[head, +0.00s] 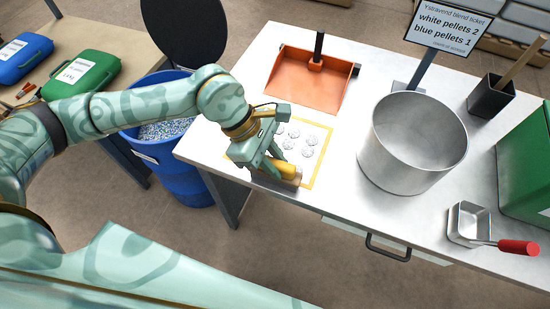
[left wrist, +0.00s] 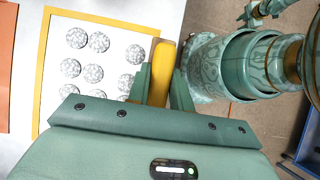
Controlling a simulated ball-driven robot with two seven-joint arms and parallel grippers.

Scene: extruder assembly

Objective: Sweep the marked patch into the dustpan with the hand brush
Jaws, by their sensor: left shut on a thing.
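My left gripper (head: 268,158) is shut on the yellow handle of the hand brush (head: 287,171), at the near edge of the marked patch (head: 236,152). The yellow handle (left wrist: 163,58) also shows between the fingers in the left wrist view; the bristles are hidden. The patch is a yellow-bordered square on the table with several round grey-white speckled heaps (head: 309,141) on it. The orange dustpan (head: 308,80) lies beyond the patch with its black handle pointing away. What looks like my right gripper (left wrist: 262,10) is small at the top of the left wrist view; its jaws are unclear.
A large metal pot (head: 415,145) stands right of the patch, with a ticket sign (head: 450,25) behind it. A metal scoop with a red handle (head: 518,246) and a green bin (head: 528,165) are farther right. A blue drum (head: 180,170) stands left of the table.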

